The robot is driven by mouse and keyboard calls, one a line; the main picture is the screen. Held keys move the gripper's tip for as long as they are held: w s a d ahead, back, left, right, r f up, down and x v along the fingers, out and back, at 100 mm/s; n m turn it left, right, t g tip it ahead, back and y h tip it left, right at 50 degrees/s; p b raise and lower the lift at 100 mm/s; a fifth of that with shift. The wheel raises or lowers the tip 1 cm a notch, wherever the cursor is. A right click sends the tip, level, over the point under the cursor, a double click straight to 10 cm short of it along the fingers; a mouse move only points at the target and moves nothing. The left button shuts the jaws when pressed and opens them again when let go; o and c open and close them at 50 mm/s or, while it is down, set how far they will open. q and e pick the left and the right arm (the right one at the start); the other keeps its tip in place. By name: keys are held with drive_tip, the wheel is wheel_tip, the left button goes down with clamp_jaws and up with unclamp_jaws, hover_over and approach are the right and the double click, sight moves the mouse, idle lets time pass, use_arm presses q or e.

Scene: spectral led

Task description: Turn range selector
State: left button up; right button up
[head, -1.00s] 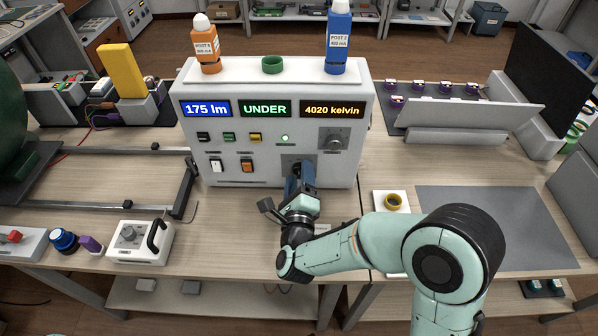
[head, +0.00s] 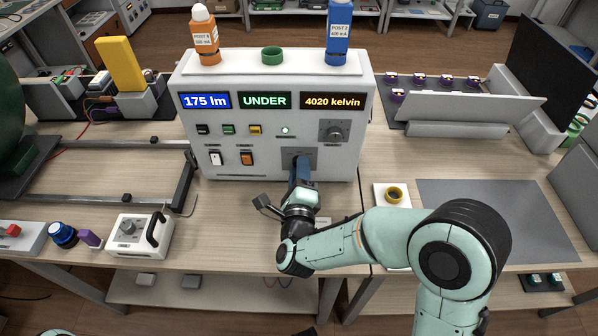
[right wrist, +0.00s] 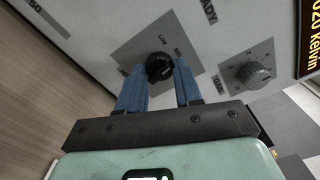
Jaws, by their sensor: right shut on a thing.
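The instrument box (head: 215,171) stands on the bench, with displays reading 175 lm, UNDER and 4020 kelvin. A black rotary knob (right wrist: 159,67) on a grey square plate is on its lower front. In the head view my right gripper (head: 300,165) covers this knob. In the right wrist view the blue fingers of my right gripper (right wrist: 160,86) stand on both sides of the knob, shut on it. A second, grey dial (head: 334,131) is above right on the panel; it also shows in the right wrist view (right wrist: 252,75). My left gripper is not in view.
An orange bottle (head: 204,42), a green ring (head: 272,56) and a blue bottle (head: 338,35) stand on the box. A small meter with a handle (head: 128,232) is at left.

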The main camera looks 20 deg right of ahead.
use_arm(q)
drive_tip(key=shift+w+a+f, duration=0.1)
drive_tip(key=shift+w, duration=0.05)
use_arm(e)
drive_tip(key=shift+r+n, duration=0.1)
drive_tip(key=shift+n, duration=3.7)
drive_tip(key=o, duration=1)
drive_tip(key=shift+w, duration=0.1)
drive_tip(key=shift+o, duration=0.2)
